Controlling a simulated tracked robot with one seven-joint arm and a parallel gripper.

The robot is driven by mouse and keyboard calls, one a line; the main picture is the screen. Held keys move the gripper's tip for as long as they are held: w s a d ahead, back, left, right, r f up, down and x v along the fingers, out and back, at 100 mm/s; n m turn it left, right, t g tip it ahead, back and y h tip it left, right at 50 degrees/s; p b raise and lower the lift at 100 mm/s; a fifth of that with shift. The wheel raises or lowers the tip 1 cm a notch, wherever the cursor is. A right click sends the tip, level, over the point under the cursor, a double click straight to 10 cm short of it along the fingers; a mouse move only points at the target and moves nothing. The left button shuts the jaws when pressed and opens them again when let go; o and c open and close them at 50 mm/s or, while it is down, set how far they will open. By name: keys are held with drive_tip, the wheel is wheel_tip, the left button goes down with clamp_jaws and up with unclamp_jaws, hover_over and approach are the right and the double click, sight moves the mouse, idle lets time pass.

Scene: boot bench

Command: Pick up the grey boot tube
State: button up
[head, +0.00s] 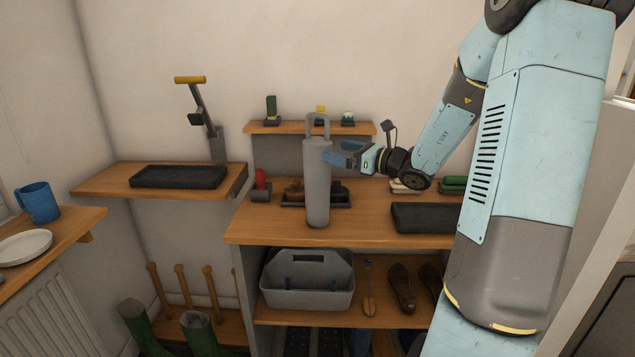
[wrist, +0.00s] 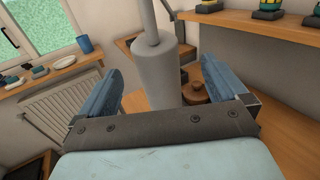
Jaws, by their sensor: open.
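The grey boot tube (head: 317,182) stands upright on the wooden bench top (head: 262,226), a tall cylinder with a loop handle at its top. My gripper (head: 338,154) reaches in from the right at the tube's upper body, its blue fingers open. In the wrist view the tube (wrist: 158,75) shows between the two spread fingers of my gripper (wrist: 162,85), with the handle bar rising above it. The fingers look apart from the tube's sides there. Whether the tube lies fully between the fingertips in depth, I cannot tell.
Behind the tube is a dark tray (head: 293,199) with brown items. A red item (head: 261,180) stands to its left and a black tray (head: 426,218) lies to its right. A small shelf (head: 286,128) with several small items is behind. A grey caddy (head: 308,291) sits below.

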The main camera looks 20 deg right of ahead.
sight(318, 138)
drive_tip(key=shift+a+x, duration=0.2)
drive_tip(key=shift+x, duration=3.4)
drive_tip(key=shift+s, duration=0.2)
drive_tip(key=c, duration=1)
drive_tip(key=shift+r, duration=0.55)
wheel_tip(318, 138, up, 2)
drive_tip(key=shift+r, duration=0.2)
drive_tip(key=s+d+r, duration=0.1)
drive_tip(key=s+r, duration=0.2)
drive_tip(key=s, duration=0.1)
drive_tip(key=s+d+r, duration=0.2)
drive_tip(key=s+r, duration=0.1)
drive_tip(key=s, duration=0.2)
drive_tip(key=s+d+r, duration=0.1)
drive_tip(key=s+r, duration=0.2)
drive_tip(key=s, duration=0.1)
drive_tip(key=shift+s+d+r, duration=0.15)
drive_tip(key=shift+d+r, duration=0.15)
drive_tip(key=shift+a, duration=0.1)
